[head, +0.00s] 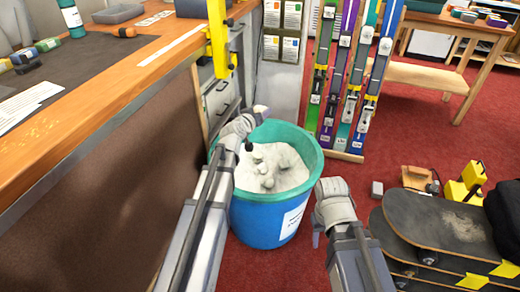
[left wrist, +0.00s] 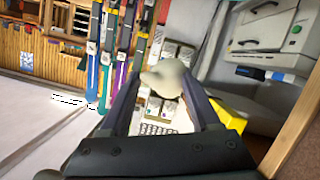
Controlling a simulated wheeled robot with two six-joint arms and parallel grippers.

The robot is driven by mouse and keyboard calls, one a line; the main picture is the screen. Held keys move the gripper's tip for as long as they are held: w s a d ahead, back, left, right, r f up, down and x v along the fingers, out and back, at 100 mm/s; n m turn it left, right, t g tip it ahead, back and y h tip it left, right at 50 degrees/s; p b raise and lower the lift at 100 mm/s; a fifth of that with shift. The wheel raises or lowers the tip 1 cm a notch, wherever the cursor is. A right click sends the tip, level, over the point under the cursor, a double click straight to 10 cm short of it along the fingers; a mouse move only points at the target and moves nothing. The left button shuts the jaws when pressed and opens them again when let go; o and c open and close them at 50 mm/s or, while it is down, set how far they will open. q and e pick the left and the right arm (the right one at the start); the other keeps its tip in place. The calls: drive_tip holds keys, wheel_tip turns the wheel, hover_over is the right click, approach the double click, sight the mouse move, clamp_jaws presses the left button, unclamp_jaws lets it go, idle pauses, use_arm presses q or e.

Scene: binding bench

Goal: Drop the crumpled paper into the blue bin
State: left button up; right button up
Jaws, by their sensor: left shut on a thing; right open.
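The blue bin (head: 262,212) stands on the red floor beside the bench, its teal rim open upward and pale crumpled material inside. My left gripper (head: 258,112) is at the bin's back-left rim in the head view; its height above the rim is hard to tell. In the left wrist view my left gripper (left wrist: 164,84) is shut on the crumpled paper (left wrist: 172,80), a small off-white lump between its fingertips. I cannot make out the held paper clearly in the head view. My right gripper (head: 328,200) is open and empty, right of the bin.
The wooden bench (head: 110,75) runs along the left, close to the bin. A rack of upright skis (head: 352,85) stands behind the bin. Stacked skateboards (head: 440,225) lie at the right.

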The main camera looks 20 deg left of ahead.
use_arm(q)
wheel_tip(320, 180, down, 9)
drive_tip(key=b, duration=0.7)
use_arm(e)
wheel_tip(320, 180, down, 9)
drive_tip(key=shift+f, duration=0.15)
use_arm(q)
drive_tip(key=shift+f, duration=0.1)
wheel_tip(320, 180, down, 6)
drive_tip(key=b, duration=0.6)
use_arm(e)
wheel_tip(320, 180, down, 6)
use_arm(q)
drive_tip(key=o, duration=1.4)
drive_tip(key=shift+c, duration=0.2)
drive_tip(key=p+v, duration=0.2)
drive_tip(key=v, duration=0.5)
drive_tip(key=shift+s+r, duration=0.2)
drive_tip(key=shift+s, duration=0.15)
use_arm(e)
wheel_tip(320, 180, up, 2)
drive_tip(key=shift+r, duration=0.1)
